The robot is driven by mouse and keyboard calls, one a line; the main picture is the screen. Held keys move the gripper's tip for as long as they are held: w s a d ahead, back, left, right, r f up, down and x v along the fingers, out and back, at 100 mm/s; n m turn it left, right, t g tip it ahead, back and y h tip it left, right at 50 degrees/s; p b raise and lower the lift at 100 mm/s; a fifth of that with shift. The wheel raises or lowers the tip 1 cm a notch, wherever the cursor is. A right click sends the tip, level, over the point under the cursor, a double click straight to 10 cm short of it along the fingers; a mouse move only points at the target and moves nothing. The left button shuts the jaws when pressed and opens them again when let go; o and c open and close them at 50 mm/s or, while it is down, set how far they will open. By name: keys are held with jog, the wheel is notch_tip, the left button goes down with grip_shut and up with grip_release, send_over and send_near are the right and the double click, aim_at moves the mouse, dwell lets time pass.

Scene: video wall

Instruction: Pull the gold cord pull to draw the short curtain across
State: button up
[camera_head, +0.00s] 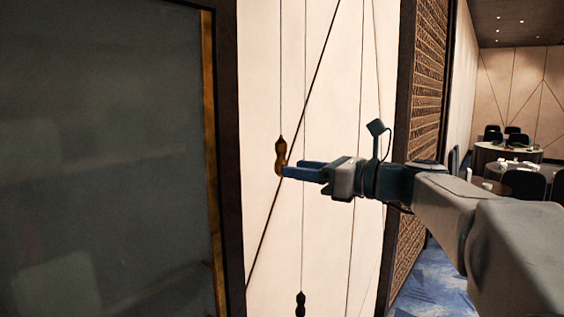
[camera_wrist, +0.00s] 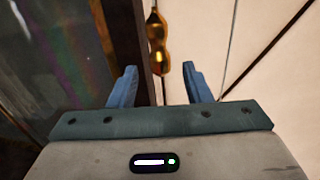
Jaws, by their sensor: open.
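The gold cord pull (camera_head: 280,154) hangs on a thin cord in front of a pale wall panel in the head view. In the wrist view the gold cord pull (camera_wrist: 157,45) shows just past the fingertips, roughly midway between them. My gripper (camera_head: 285,171) comes in from the right with its blue fingers at the lower part of the pull. In the wrist view my gripper (camera_wrist: 158,70) is open, with empty space between its fingers. I cannot tell whether a finger touches the pull. No short curtain can be made out.
A second, dark cord pull (camera_head: 300,304) hangs lower on its own cord. A dark glossy panel (camera_head: 110,160) with a dark frame stands close on the left. A brown textured wall strip (camera_head: 420,130) is behind my arm. Tables and chairs (camera_head: 508,158) stand far off right.

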aim_at(280, 167)
jog(key=p+x, duration=0.1)
jog(key=x, duration=0.4)
jog(key=shift+f, duration=0.1)
grip_shut()
